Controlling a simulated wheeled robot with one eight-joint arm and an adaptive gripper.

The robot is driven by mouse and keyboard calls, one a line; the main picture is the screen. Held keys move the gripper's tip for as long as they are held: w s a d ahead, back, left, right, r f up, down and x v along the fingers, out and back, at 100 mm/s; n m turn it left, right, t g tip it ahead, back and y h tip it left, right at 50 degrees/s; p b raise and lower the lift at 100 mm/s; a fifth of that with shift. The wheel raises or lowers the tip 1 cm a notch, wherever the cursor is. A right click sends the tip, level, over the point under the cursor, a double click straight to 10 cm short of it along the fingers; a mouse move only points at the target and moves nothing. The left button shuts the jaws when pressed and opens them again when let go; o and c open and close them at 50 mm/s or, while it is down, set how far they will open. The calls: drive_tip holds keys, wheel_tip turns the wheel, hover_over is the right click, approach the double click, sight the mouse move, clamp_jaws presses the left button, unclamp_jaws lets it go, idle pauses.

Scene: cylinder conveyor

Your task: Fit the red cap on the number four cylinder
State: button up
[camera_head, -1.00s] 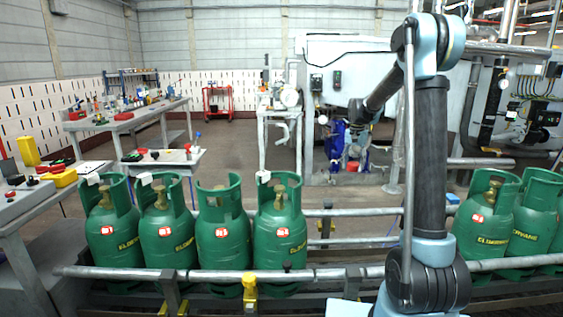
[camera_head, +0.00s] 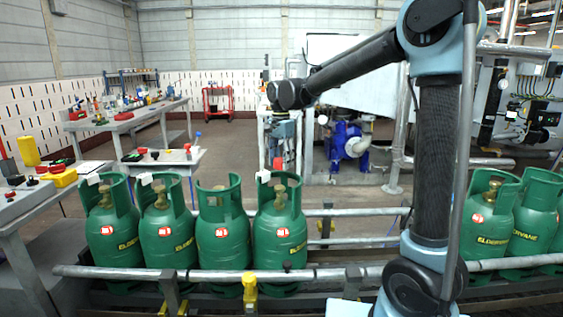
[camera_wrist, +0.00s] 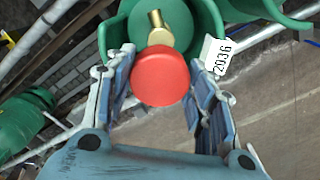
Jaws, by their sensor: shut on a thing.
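My gripper (camera_head: 279,158) points down above the open collar of the fourth green cylinder from the left (camera_head: 280,229). It is shut on the red cap (camera_head: 278,163), which also shows between the fingers in the wrist view (camera_wrist: 161,76). The cap is above the cylinder and looks apart from it in the head view. In the wrist view the brass valve (camera_wrist: 160,30) shows just beyond the cap, partly hidden by it, inside the green collar (camera_wrist: 203,20). A white tag reading 2036 (camera_wrist: 216,56) hangs at the collar. The small cylinder labels are too small to read.
Three more green cylinders (camera_head: 115,232) stand to the left along the conveyor, and others (camera_head: 486,225) stand right of my arm. A metal rail (camera_head: 215,274) runs in front of them. Workbenches (camera_head: 125,118) with tools are at the back left.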

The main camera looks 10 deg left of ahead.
drive_tip(key=shift+s+a+r, duration=0.1)
drive_tip(key=shift+s+a, duration=0.1)
drive_tip(key=shift+s, duration=0.15)
drive_tip(key=shift+s, duration=0.1)
hover_over(279, 187)
drive_tip(key=shift+f, duration=2.9)
drive_tip(key=shift+f, duration=2.3)
drive_tip(key=o, duration=1)
drive_tip(key=shift+c, duration=0.2)
drive_tip(key=shift+r, duration=0.1)
wheel_tip(279, 187, up, 12)
drive_tip(key=shift+f, duration=0.15)
